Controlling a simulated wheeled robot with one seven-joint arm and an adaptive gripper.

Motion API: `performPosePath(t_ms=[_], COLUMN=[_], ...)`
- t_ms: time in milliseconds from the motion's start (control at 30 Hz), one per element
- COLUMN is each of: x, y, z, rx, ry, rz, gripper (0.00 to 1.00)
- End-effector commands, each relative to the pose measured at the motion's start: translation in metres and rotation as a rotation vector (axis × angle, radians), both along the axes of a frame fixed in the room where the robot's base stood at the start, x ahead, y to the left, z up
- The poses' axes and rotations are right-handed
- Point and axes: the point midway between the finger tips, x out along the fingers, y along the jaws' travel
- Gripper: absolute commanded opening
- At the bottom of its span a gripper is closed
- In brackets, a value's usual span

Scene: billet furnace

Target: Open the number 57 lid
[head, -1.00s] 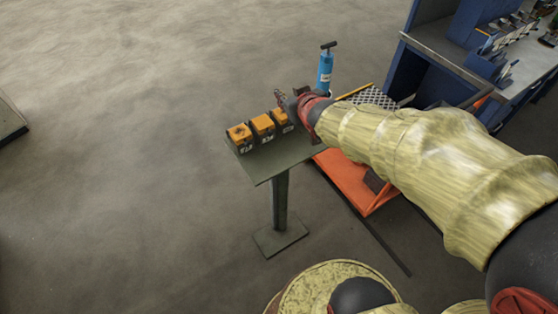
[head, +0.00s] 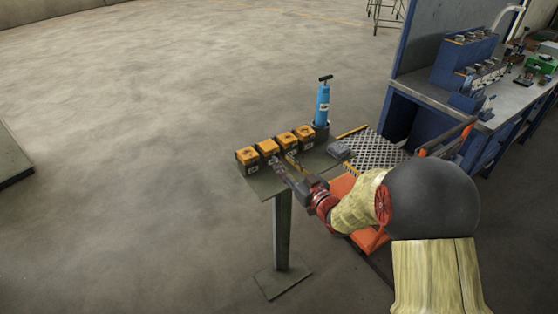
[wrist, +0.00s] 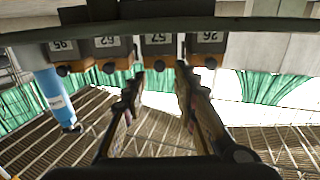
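Several dark boxes with orange lids stand in a row on a small pedestal table (head: 262,187). The wrist view is upside down; its third box from the left bears a plate that seems to read 57 (wrist: 157,40). Its orange lid (wrist: 157,58) looks shut and has a dark round knob. By the reversed order, this is the second box from the left (head: 268,147) in the head view. My gripper (head: 283,162) is at the table's near edge, in front of the row. In the wrist view my gripper (wrist: 160,72) is open and empty, its fingers pointing toward the 57 box without visible contact.
Neighbouring boxes (wrist: 107,42) (wrist: 207,40) stand close on both sides. A blue pump-like cylinder (head: 322,103) stands at the row's right end. A grey object (head: 340,149) lies at the table's right. An orange platform (head: 370,238) and blue workbench (head: 408,92) are to the right.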

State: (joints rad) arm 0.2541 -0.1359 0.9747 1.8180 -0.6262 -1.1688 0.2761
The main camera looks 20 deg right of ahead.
Motion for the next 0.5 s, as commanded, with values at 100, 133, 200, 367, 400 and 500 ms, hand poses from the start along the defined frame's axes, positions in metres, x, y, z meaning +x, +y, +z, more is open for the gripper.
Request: performPosePath(t_ms=[100,133,200,367,400,500], x=[0.018,0.022,0.029,0.039,0.04,0.04], y=[0.007,0.008,0.01,0.013,0.013,0.013], z=[-0.002,-0.002,-0.002,-0.001,0.0,0.0], rx=[0.001,0.001,0.0,0.001,0.001,0.001], ry=[0.0,0.0,0.001,0.0,0.0,0.001], rz=[0.001,0.001,0.001,-0.001,-0.001,-0.002], gripper=[0.29,0.29,0.29,0.29,0.29,0.29])
